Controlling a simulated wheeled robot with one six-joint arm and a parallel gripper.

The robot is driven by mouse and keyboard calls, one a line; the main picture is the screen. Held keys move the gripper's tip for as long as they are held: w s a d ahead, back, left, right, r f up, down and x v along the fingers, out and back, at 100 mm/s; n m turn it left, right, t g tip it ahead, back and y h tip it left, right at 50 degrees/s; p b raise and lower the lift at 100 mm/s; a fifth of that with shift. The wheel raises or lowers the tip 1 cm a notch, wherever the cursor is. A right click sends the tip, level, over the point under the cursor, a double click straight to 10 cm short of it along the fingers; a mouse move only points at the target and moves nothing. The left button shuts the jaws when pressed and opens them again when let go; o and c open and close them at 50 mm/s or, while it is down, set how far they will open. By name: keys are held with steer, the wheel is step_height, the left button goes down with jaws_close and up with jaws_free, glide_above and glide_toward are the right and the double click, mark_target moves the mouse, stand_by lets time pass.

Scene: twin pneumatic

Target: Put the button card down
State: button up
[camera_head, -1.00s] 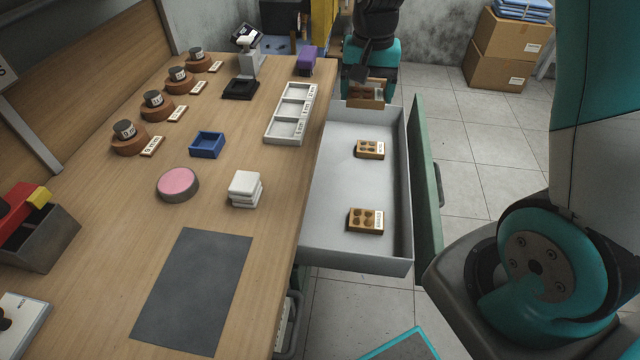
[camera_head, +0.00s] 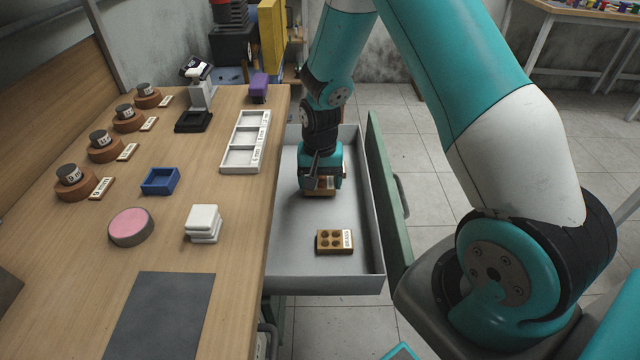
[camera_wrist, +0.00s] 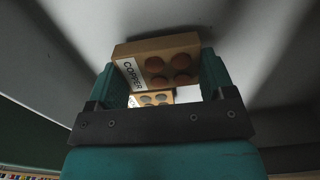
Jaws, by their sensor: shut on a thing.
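My gripper (camera_wrist: 162,88) is shut on a tan button card with a white COPPER label. The held card (camera_wrist: 158,62) fills the gap between the fingertips in the wrist view, its round brown buttons facing the camera. In the head view the gripper (camera_head: 320,172) is low inside the open drawer (camera_head: 295,262), and the held card (camera_head: 319,188) shows under it. I cannot tell whether it touches the drawer floor. Another button card (camera_head: 335,241) lies apart, nearer the drawer front.
The wooden table (camera_head: 80,250) borders the drawer on the left; the green drawer front (camera_head: 385,190) stands at its right. The table holds a white compartment tray (camera_head: 245,142), white blocks (camera_head: 203,223) and a dark mat (camera_head: 160,315). The near drawer floor is partly free.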

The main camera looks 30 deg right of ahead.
mark_target(320, 181)
steer(key=shift+f, duration=0.65)
steer(key=shift+f, duration=0.2)
steer(key=o, duration=1)
steer(key=shift+c, duration=0.2)
step_height(320, 181, up, 12)
steer(key=s+a+r+n+y, duration=0.2)
steer(key=s+a+r+n, duration=0.5)
steer(key=s+a+r, duration=0.3)
steer(key=s+a+r+n+y, duration=0.1)
steer(key=s+a+r+n, duration=0.2)
steer(key=s, duration=0.3)
steer(key=s+a+r+n+y, duration=0.1)
steer(key=s+a+r+n, duration=0.2)
steer(key=s, duration=0.4)
steer(key=shift+a+r+n+p, duration=0.15)
steer(key=shift+a+n+p, duration=0.2)
steer(key=shift+a+n, duration=0.25)
